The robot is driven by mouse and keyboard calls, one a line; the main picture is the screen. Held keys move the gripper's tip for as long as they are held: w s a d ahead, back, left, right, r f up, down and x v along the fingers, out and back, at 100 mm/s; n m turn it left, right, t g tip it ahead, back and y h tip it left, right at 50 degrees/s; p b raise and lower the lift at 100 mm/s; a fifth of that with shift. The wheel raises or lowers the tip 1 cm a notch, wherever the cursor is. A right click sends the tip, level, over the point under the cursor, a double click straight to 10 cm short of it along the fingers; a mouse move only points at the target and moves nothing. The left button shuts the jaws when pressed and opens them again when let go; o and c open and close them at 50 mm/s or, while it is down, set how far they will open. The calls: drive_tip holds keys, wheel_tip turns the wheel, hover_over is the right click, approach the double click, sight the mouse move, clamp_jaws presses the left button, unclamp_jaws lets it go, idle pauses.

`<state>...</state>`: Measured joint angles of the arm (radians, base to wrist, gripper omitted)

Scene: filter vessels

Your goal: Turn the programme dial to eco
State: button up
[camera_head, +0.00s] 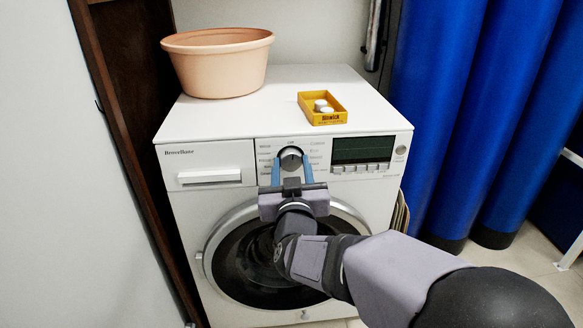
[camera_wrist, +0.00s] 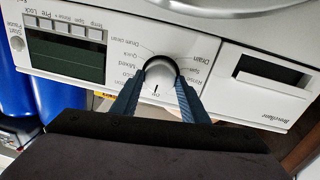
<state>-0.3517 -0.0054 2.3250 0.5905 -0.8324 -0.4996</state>
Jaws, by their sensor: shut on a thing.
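The programme dial (camera_head: 291,158) is a round silver-grey knob on the front panel of a white washing machine (camera_head: 225,148). My gripper (camera_head: 291,164) is shut on the dial, with one blue finger on each side. The wrist view shows the dial (camera_wrist: 161,72) upside down between the two fingers. A short dark mark on it appears to point at the label at the top of the ring, which reads like Off. Programme names surround the dial. The small Eco label (camera_wrist: 128,76) lies beside a finger in the wrist view, and fingers partly cover the ring.
A dark display (camera_head: 362,149) with a row of buttons is right of the dial, and a drawer handle (camera_head: 209,176) is left. A terracotta tub (camera_head: 218,65) and a yellow tray (camera_head: 311,116) with white pieces stand on top. The round door (camera_head: 222,270) is below.

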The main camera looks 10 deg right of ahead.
drive_tip(key=m+b, duration=0.2)
drive_tip(key=m, duration=0.3)
drive_tip(key=shift+d+f+m, duration=0.1)
drive_tip(key=shift+m, duration=0.3)
drive_tip(key=m+b, duration=0.2)
drive_tip(key=m, duration=0.2)
drive_tip(key=shift+d+g+y, duration=0.1)
drive_tip(key=shift+g+y, duration=0.2)
drive_tip(key=o, duration=1.1)
drive_tip(key=shift+c, duration=0.2)
drive_tip(key=s+p, duration=0.4)
drive_tip(key=s, duration=0.3)
drive_tip(key=shift+s+r, duration=0.15)
drive_tip(key=shift+r, duration=0.25)
